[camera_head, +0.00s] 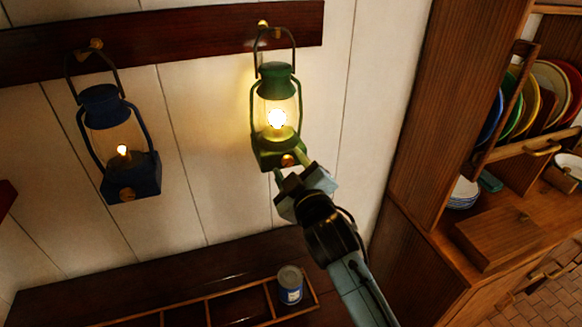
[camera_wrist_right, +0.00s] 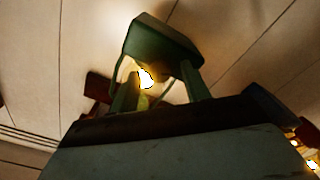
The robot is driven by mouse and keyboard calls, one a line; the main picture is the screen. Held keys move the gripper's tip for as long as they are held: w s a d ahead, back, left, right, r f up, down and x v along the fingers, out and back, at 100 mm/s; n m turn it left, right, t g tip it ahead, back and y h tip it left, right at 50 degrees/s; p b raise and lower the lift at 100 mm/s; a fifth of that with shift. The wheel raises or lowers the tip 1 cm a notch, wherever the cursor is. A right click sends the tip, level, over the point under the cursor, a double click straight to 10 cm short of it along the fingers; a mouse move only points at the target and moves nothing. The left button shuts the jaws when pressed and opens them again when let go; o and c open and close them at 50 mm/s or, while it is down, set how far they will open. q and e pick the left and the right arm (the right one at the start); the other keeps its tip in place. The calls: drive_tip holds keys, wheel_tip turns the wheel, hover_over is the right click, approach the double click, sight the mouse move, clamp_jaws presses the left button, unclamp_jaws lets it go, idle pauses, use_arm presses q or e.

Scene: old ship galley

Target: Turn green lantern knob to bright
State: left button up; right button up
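The green lantern (camera_head: 277,72) hangs from a peg on the wall, with a large bright flame in its glass. Its brass knob (camera_head: 288,160) sits on the front of its green base. My right gripper (camera_head: 289,164) reaches up from below right; its two fingers stand apart, one on each side of the knob, and the frames do not show clear contact. In the right wrist view, the lantern (camera_wrist_right: 165,40) shows beyond the spread fingers (camera_wrist_right: 162,88), and the knob cannot be made out. My left gripper is not in view.
A blue lantern (camera_head: 122,140) with a small, dimmer flame hangs to the left on the same dark wall rail (camera_head: 180,38). Below stands a can (camera_head: 290,285) in a divided wooden tray (camera_head: 238,290). A wooden cabinet (camera_head: 420,120) with plates (camera_head: 548,90) is at right.

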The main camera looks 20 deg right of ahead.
drive_tip(key=s+b, duration=0.2)
drive_tip(key=s, duration=1.1)
drive_tip(key=shift+s+d+b, duration=0.2)
drive_tip(key=shift+d+b, duration=0.05)
drive_tip(key=shift+b, duration=0.05)
